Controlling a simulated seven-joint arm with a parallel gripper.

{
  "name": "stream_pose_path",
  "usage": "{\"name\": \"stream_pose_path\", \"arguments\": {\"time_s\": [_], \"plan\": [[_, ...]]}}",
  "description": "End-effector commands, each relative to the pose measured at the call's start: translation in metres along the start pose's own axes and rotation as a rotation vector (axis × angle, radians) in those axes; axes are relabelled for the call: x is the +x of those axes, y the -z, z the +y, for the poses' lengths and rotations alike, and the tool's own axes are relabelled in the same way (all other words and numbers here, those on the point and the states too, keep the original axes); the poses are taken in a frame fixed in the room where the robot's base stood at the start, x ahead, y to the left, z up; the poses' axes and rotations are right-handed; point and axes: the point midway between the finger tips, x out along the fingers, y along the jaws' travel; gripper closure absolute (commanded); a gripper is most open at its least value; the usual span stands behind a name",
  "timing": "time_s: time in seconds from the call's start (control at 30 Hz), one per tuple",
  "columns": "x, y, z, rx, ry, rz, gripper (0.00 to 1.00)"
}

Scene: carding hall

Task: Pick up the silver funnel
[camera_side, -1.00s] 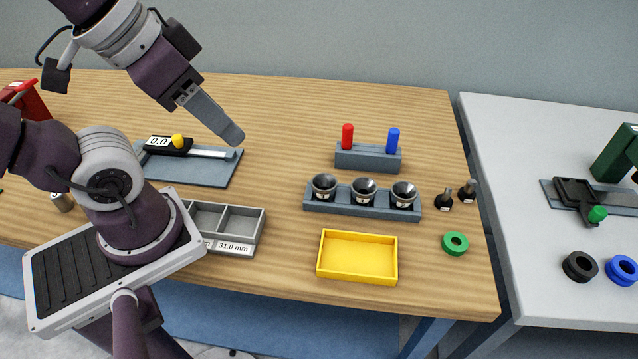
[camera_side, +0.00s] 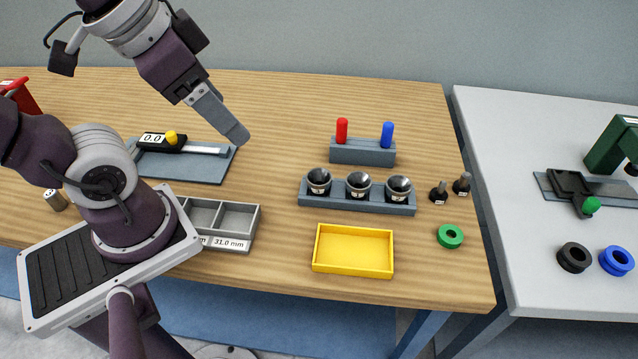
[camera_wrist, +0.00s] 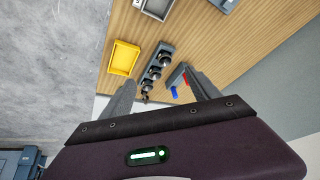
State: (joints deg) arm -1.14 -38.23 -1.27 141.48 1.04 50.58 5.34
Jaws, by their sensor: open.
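Three funnels with silvery rims and dark insides stand in a row in a grey rack (camera_side: 340,203): a left funnel (camera_side: 318,180), a middle funnel (camera_side: 358,185) and a right funnel (camera_side: 398,188). They look much alike, and their small labels cannot be read. My gripper (camera_side: 228,122) is up over the table, to the left of the rack and apart from it. In the wrist view, my gripper (camera_wrist: 160,82) has its fingers spread with nothing held, and the rack (camera_wrist: 158,64) shows beyond them.
A yellow tray (camera_side: 353,268) lies in front of the rack. Behind it is a block with a red peg (camera_side: 342,130) and a blue peg (camera_side: 387,134). Two dark plugs and a green ring (camera_side: 450,236) lie to the right. A caliper (camera_side: 195,149) and a grey divided tray (camera_side: 237,219) are at left.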

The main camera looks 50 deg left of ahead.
Motion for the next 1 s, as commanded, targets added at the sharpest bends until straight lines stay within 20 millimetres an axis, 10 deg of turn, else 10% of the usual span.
{"name": "stream_pose_path", "arguments": {"time_s": [0.23, 0.5, 1.0], "plan": [[0.095, 0.065, -0.021, 0.742, -0.052, -0.269, 0.29], [0.214, 0.078, -0.019, 1.367, -0.348, -0.323, 0.29], [0.286, 0.049, -0.008, 1.444, -0.395, -0.313, 0.29]]}}
